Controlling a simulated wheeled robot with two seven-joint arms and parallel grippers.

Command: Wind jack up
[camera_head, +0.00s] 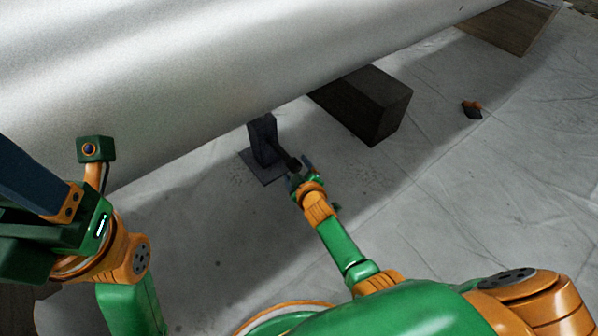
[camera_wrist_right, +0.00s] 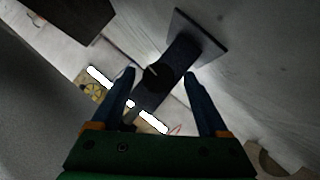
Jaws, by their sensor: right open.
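The dark jack (camera_head: 263,138) stands upright on a flat square base plate (camera_head: 262,170) on the sheeted floor, under the edge of a large pale cylinder-like body. A short dark crank part points from it toward my right gripper (camera_head: 299,176). In the right wrist view the jack (camera_wrist_right: 181,52) and its plate (camera_wrist_right: 204,32) lie ahead, and my right gripper (camera_wrist_right: 160,76) is open with its two blue fingers either side of the dark crank end. I cannot tell whether they touch it. My left gripper (camera_head: 35,185) is at the left edge, partly cut off; its opening is unclear.
The large pale body (camera_head: 200,75) overhangs the jack from above. A dark block (camera_head: 385,115) stands right of the jack. A small orange and black object (camera_head: 472,109) lies farther right, and a wooden board (camera_head: 510,28) is at the top right. The sheet between them is clear.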

